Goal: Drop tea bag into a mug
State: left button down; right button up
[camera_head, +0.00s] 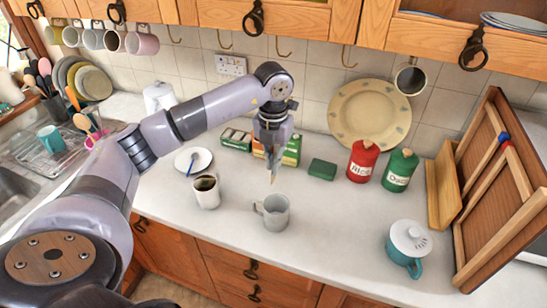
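A grey mug (274,213) stands upright on the white counter, its handle to the left. A white mug (207,192) with dark contents stands to its left, farther back. My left gripper (271,172) points down above and slightly behind the grey mug's rim, apart from it. Its fingers look close together around a small, thin tan thing at the tips, which looks like the tea bag; most of it is hidden by the fingers. My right gripper is not in view.
Small boxes (236,139), a dark green block (322,169), a red canister (362,161) and a green canister (400,170) stand behind. A teal lidded pot (408,247) is at right. A saucer (193,160) lies behind the white mug. Counter right of the grey mug is clear.

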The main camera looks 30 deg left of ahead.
aim_at(273, 176)
pick_arm(q)
notch_tip(273, 176, down, 4)
jog(key=shift+f+b, duration=0.2)
jog(key=shift+b, duration=1)
jog(key=shift+f, duration=0.55)
jog(key=c, duration=1.7)
grip_release()
